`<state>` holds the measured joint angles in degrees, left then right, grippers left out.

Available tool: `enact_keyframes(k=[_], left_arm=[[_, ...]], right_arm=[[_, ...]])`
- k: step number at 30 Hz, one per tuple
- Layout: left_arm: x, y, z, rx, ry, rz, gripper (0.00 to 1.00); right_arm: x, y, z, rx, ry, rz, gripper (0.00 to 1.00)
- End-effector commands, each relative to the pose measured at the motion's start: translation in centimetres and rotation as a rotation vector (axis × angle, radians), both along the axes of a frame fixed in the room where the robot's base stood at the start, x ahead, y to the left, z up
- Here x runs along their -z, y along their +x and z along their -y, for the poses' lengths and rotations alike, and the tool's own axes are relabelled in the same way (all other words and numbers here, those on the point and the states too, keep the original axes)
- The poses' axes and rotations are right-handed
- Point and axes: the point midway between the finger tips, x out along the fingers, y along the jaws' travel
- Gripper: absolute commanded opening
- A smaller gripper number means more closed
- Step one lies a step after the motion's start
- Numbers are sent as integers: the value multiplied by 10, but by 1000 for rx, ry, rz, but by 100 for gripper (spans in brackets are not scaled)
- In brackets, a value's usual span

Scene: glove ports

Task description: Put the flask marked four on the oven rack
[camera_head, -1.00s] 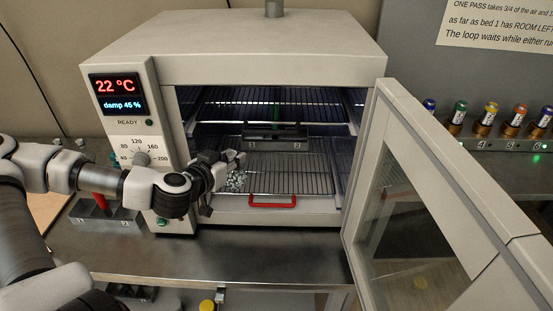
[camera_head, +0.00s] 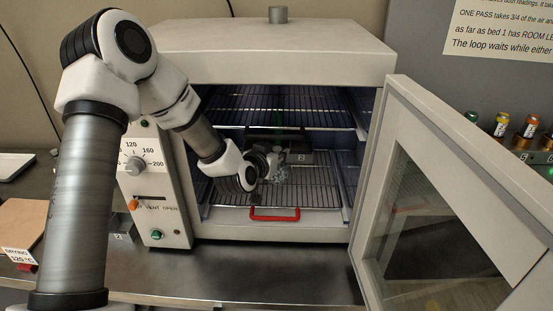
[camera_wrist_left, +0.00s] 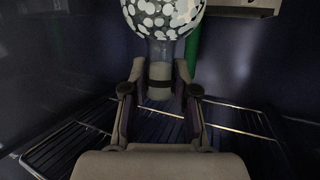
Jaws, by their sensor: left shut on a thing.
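My left gripper (camera_head: 270,162) is inside the open oven (camera_head: 265,52), above the lower oven rack (camera_head: 312,196), which has a red front handle. It is shut on the neck of a flask (camera_head: 281,176). In the left wrist view the gripper (camera_wrist_left: 160,82) has one finger on each side of the neck, and the flask's round bulb (camera_wrist_left: 160,14) is full of white pellets. I see no number on the flask. I cannot tell whether it touches the rack. My right gripper is not in view.
An upper wire rack (camera_head: 300,105) spans above. The open glass door (camera_head: 368,190) stands at the right. The rack's front right is clear.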

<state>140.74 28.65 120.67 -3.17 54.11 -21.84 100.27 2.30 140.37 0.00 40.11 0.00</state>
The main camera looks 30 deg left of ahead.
Motion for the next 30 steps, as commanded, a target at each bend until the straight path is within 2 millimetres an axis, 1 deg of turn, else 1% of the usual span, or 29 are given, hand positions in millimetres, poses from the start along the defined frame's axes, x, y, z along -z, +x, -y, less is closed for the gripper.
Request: enact_keyframes(k=[1,3,10,14,15,16,17,25,28,30], left_arm=[[10,-1,0,0,0,-4,0],[17,-1,0,-1,0,-3,0],[18,-1,0,0,0,1,0],[23,-1,0,0,0,1,0],[23,-1,0,0,0,1,35],[22,-1,0,0,0,1,45],[22,-1,-1,0,0,1,53],[22,-1,0,-1,0,1,53],[15,-1,-1,-1,0,1,53],[16,-11,1,-2,-4,0,53]], right_arm=[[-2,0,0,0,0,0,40],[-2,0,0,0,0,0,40],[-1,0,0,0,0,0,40],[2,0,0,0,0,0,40],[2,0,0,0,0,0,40],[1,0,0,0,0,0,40],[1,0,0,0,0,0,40],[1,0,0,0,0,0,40],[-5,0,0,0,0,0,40],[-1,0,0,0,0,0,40]])
